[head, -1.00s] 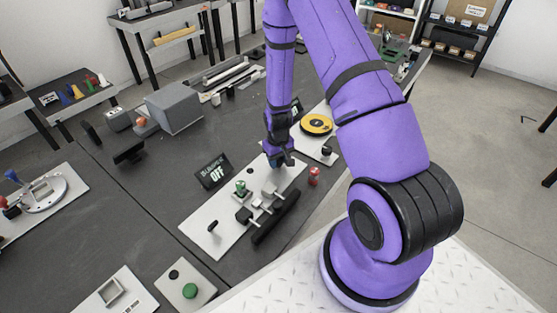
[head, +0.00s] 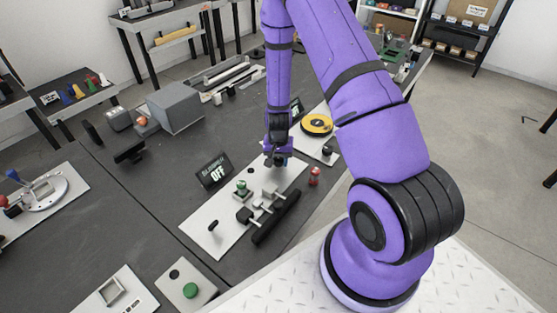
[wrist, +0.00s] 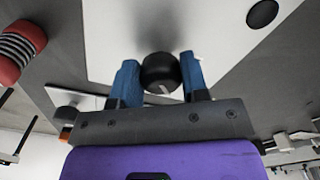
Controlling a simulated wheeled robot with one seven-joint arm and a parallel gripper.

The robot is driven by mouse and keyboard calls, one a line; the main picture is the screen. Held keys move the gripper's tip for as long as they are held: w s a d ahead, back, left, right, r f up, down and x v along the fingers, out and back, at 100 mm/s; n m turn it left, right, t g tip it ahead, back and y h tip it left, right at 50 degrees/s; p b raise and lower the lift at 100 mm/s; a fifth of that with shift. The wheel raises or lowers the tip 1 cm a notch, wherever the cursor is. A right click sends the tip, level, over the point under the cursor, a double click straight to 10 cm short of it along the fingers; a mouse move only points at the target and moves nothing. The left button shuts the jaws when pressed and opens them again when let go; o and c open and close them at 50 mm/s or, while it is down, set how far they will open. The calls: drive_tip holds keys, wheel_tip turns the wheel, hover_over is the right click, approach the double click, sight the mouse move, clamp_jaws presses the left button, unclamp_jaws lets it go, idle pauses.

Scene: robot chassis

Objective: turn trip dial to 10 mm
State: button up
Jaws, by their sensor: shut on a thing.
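The trip dial (wrist: 161,72) is a round black knob with a white mark on its rim, on a white plate. In the wrist view my gripper (wrist: 160,78) has one blue finger on each side of it, shut on the dial. In the head view my gripper (head: 279,160) points down at the far end of the white plate (head: 205,238) and mostly hides the dial. I cannot read any scale around the dial.
A display reading OFF (head: 214,171) stands left of the plate. A green knob (head: 242,187) and black fittings sit on the plate, with a red post (head: 314,176) beside it. A yellow disc (head: 316,124) lies behind.

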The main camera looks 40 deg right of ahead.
sight(278, 160)
idle(0.5)
drive_tip(key=o, duration=0.9)
drive_tip(key=shift+o, duration=0.2)
wheel_tip(278, 160, up, 11)
idle(0.3)
